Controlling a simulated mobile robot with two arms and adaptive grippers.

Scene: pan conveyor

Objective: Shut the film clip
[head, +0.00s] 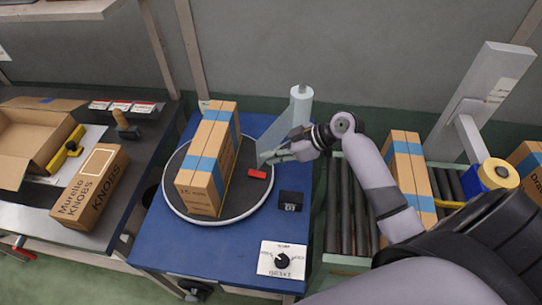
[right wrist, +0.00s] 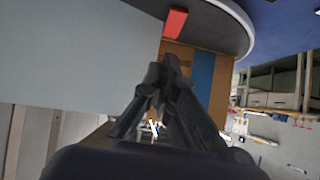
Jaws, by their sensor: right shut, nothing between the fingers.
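A small red block (head: 257,173), perhaps the film clip, lies on the dark round turntable (head: 180,207) beside a tall carton (head: 200,190) with blue bands. It also shows in the right wrist view (right wrist: 175,22); I cannot tell whether it is open or shut. A pale translucent film sheet (head: 288,128) hangs from a white upright roll (head: 301,92) and reaches to the turntable's right side. My right gripper (head: 270,156) is shut and empty by the film's lower edge, above and right of the red block. It also shows in the right wrist view (right wrist: 165,72). My left gripper is out of view.
The blue table (head: 165,250) bears a small black box (head: 290,201) and a dial panel (head: 282,260). A roller conveyor (head: 352,210) with a banded carton (head: 408,170) stands at right. A bench with a knobs carton (head: 92,185) and an open box (head: 28,135) stands at left.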

